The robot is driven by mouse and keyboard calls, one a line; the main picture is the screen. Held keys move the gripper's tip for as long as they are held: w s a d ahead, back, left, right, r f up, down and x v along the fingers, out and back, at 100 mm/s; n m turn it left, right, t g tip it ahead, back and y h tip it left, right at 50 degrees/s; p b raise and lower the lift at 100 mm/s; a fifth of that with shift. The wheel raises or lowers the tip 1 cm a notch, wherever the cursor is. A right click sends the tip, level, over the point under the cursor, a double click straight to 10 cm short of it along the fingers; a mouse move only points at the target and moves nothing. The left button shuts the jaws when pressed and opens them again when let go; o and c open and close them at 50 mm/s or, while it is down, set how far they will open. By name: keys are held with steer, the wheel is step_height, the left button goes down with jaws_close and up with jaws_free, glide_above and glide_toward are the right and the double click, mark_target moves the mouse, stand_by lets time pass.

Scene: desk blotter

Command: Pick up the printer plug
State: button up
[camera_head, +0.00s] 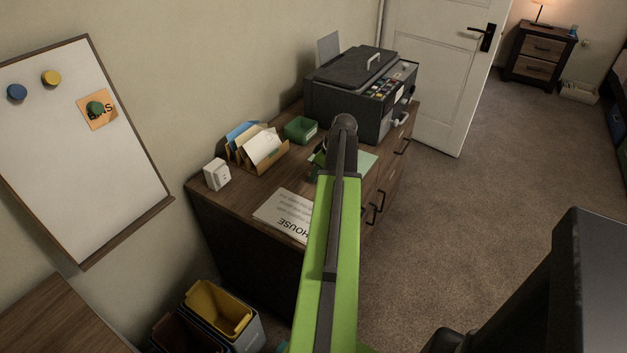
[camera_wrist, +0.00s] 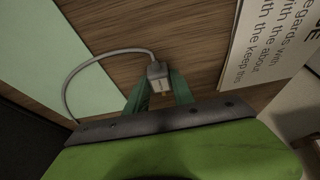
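The printer plug (camera_wrist: 158,76) is a small pale grey plug over the wooden desk top in the wrist view. A grey cable runs from its far end and loops to the left. My gripper (camera_wrist: 160,86) has its two green fingers on either side of the plug, very close to it. I cannot tell whether they touch it, nor whether the plug rests on the desk. In the head view my green arm hides the plug and most of the gripper. The black printer (camera_head: 345,75) stands at the back of the desk.
The desk (camera_head: 225,205) holds a white box-shaped item (camera_head: 217,174), a letter holder (camera_head: 262,160), a green tray (camera_head: 300,129) and a printed sheet (camera_head: 280,208). The sheet lies right of the gripper in the wrist view. A pale green mat (camera_wrist: 50,50) lies to the left there. Bins stand below.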

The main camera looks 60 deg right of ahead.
jaws_close()
steer(key=shift+r+p, duration=0.45)
step_height(320, 180, up, 4)
steer(key=p, duration=0.3)
steer(key=shift+f+p, duration=0.1)
steer(key=shift+p, duration=0.3)
steer(key=s+d+r+p, duration=0.3)
steer(key=d+r+p, duration=0.3)
steer(key=d, duration=0.5)
steer(key=shift+s+r, duration=0.15)
steer(key=shift+s, duration=0.05)
steer(key=shift+d, duration=0.15)
